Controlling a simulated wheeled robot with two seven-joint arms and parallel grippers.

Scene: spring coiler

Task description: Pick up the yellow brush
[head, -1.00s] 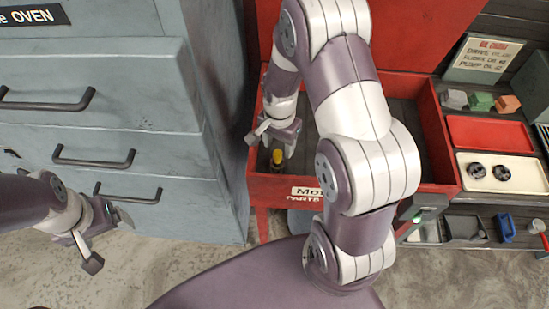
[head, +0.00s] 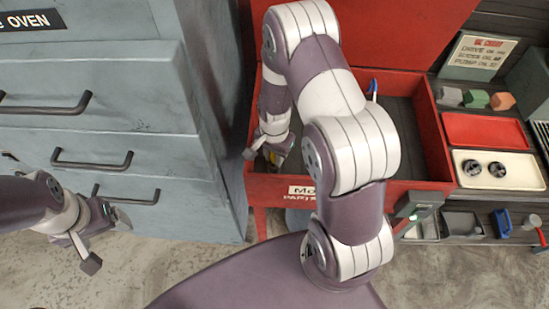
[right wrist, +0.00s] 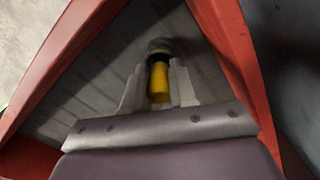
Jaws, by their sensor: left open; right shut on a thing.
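The yellow brush (right wrist: 159,84) sits between the two fingers of my right gripper (right wrist: 158,76) in the right wrist view. It has a yellow body, a dark band and a greyish end. In the head view my right gripper (head: 272,152) is at the front left corner of the red drawer (head: 400,186), shut on the brush, which shows there only as a bit of yellow. Whether the brush still touches the drawer floor I cannot tell. My left gripper (head: 92,242) is open and empty, low at the left, in front of the grey cabinet.
The grey cabinet (head: 110,90) with handles stands close at left. Red drawer walls surround my right gripper. A blue and white item (head: 372,90) is at the drawer's back. A red tray (head: 487,131) and a cream tray (head: 500,172) lie at right.

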